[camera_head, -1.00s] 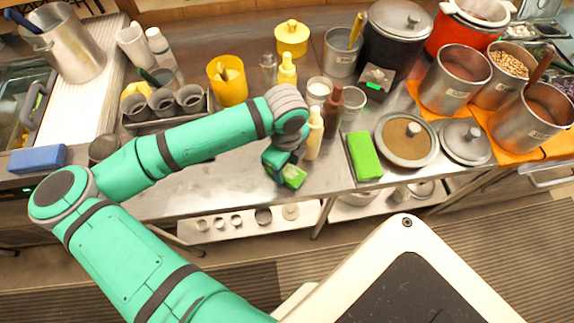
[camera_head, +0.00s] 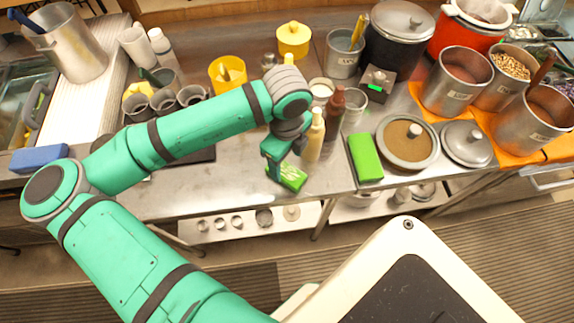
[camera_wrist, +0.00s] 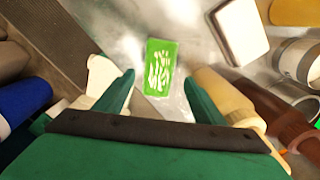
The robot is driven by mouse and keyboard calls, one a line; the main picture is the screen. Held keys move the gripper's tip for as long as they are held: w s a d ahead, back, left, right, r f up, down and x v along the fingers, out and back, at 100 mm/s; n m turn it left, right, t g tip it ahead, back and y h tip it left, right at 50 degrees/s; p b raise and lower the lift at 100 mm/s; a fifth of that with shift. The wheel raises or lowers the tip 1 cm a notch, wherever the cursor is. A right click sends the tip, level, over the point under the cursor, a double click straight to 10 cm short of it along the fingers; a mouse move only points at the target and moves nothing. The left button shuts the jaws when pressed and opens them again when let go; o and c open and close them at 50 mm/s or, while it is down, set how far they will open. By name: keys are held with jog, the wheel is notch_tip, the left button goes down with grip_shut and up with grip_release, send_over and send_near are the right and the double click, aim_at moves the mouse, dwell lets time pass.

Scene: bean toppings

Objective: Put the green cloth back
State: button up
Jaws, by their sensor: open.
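A flat green piece with white marks (camera_head: 291,178) lies on the steel counter near its front edge. In the wrist view this marked green piece (camera_wrist: 160,66) lies below and beyond the fingertips. A second, plain green block (camera_head: 366,157) lies farther right on the counter, left of a round pan. I cannot tell for sure which one is the cloth. My gripper (camera_head: 276,165) is just left of and above the marked piece. In the wrist view my gripper (camera_wrist: 158,78) is open, with nothing between its fingers.
A cream bottle (camera_head: 314,138) and a brown bottle (camera_head: 335,109) stand close to my gripper's right. A blue block (camera_head: 38,158) lies at the far left. Dark cups (camera_head: 163,101) stand behind my forearm.

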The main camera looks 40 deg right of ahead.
aim_at(287, 171)
notch_tip(287, 171, up, 7)
jog(key=shift+r, duration=0.15)
dwell(0.7)
